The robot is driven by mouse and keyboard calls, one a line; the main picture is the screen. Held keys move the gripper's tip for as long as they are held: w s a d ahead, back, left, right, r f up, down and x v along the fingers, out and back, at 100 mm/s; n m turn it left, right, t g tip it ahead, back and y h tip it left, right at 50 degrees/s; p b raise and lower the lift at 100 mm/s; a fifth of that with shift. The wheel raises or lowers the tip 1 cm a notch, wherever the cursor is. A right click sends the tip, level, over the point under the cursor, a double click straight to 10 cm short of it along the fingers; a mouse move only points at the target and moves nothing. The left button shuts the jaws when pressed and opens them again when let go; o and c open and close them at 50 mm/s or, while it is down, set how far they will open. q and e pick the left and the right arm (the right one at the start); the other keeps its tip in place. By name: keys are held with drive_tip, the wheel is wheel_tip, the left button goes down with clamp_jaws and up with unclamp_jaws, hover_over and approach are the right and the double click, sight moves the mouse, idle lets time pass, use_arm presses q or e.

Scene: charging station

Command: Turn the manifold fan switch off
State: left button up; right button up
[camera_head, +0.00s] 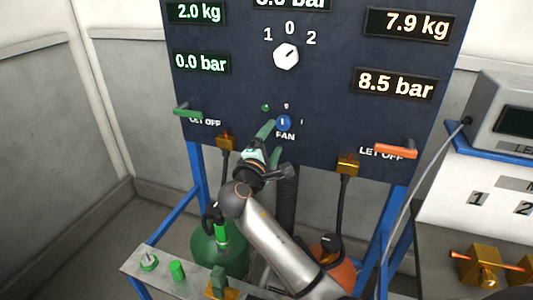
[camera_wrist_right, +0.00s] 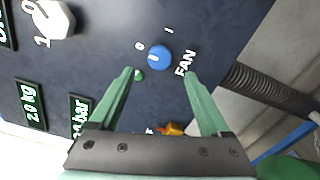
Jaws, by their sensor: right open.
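The fan switch is a round blue knob (camera_head: 284,123) with a white mark, above the FAN label on the dark panel. In the right wrist view the knob (camera_wrist_right: 160,57) lies ahead of and between the fingertips. Its mark seems to lie nearer the 0 than the I, but is too small to be sure. A small green lamp (camera_head: 265,107) is beside the knob. My right gripper (camera_head: 275,136) is open in front of the knob, with its green fingers spread in the right wrist view (camera_wrist_right: 158,73). I cannot tell whether they touch the panel. My left gripper is not in view.
A white selector knob (camera_head: 286,56) is above the fan knob. A green handle (camera_head: 187,111) and an orange handle (camera_head: 396,150) stick out at the panel's sides. Hoses hang from brass fittings below. A grey device (camera_head: 505,110) stands at right.

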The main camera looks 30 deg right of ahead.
drive_tip(key=v, duration=0.5)
drive_tip(key=shift+s+a+b, duration=0.1)
drive_tip(key=shift+a+b, duration=0.05)
drive_tip(key=shift+b, duration=0.2)
